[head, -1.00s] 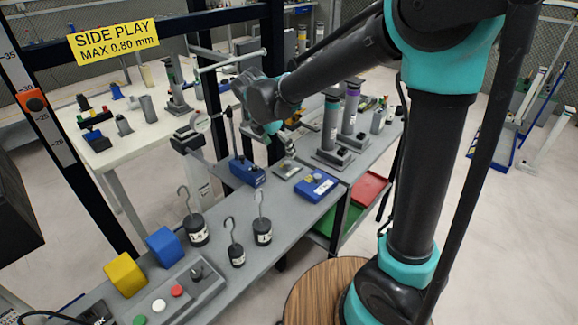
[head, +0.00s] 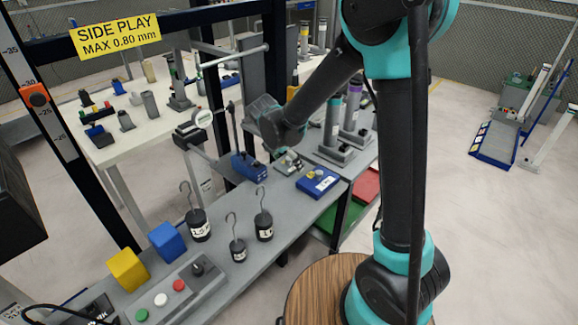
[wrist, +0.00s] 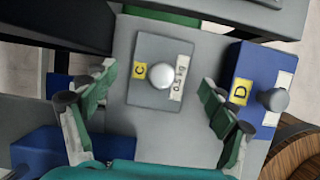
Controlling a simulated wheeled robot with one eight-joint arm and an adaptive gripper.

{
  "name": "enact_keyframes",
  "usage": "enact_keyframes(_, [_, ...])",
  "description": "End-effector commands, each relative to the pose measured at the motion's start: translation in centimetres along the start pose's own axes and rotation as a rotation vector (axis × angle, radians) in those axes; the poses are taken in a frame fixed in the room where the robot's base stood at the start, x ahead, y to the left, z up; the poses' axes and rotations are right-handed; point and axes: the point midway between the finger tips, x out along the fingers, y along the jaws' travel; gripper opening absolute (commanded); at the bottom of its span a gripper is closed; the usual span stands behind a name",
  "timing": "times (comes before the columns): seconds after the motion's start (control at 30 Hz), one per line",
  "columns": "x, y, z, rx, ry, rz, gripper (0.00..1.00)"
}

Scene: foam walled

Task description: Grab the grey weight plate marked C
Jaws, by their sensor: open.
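The grey weight plate marked C (wrist: 150,98) lies flat on the grey bench in the wrist view. It is square, with a round silver knob, a yellow C label and a white label. It also shows in the head view (head: 288,164), partly hidden by my arm's end. My gripper (wrist: 153,100) is open above the plate, with one green-padded finger on each side of it and apart from it. In the head view my gripper's fingers are hidden behind the wrist.
A blue block marked D (wrist: 246,88) sits close right of the plate; it also shows in the head view (head: 318,182). A blue stand (head: 246,166) is on its left. Hooked black weights (head: 199,226) stand nearer on the bench (head: 285,222).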

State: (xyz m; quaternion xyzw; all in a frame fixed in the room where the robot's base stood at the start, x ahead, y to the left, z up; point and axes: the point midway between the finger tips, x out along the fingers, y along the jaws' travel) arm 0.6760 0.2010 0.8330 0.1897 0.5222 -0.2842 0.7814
Motion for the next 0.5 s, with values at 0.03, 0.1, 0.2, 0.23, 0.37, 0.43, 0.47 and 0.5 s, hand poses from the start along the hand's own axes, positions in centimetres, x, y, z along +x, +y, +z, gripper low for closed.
enact_keyframes(0.03, [-0.02, 0.01, 0.00, 0.000, 0.000, 0.000, 0.84])
enact_keyframes(0.1, [-0.02, 0.01, 0.00, 0.000, 0.000, 0.000, 0.83])
enact_keyframes(0.2, [-0.03, 0.02, 0.00, 0.000, 0.000, 0.000, 0.71])
enact_keyframes(0.23, [-0.04, 0.02, -0.01, 0.000, 0.000, 0.000, 0.67])
enact_keyframes(0.37, [-0.04, 0.02, 0.00, 0.000, 0.000, 0.000, 0.51])
enact_keyframes(0.43, [-0.05, 0.02, -0.01, 0.000, 0.000, 0.000, 0.42])
enact_keyframes(0.47, [-0.05, 0.02, 0.00, 0.000, 0.000, 0.000, 0.39])
enact_keyframes(0.5, [-0.05, 0.02, 0.00, 0.000, 0.000, 0.000, 0.34])
